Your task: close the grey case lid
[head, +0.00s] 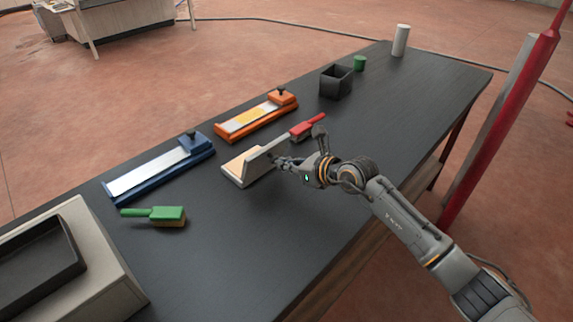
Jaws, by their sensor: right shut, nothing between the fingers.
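The grey case (239,181) sits on the dark workbench near the middle of the head view. Its lid (265,157) stands raised at a slant on the case's right side, and a light tan inside shows to its left. My right gripper (280,162) is shut and empty. Its fingertips are at the right, outer face of the lid; whether they touch it I cannot tell. My left gripper is not in view.
Behind the case lie a red brush (308,125), an orange tool (257,116) and a blue tool (160,170). A green brush (158,214) lies front left. A black bin (336,82), green cup (360,63) and pale cylinder (400,40) stand farther back. Bench front is clear.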

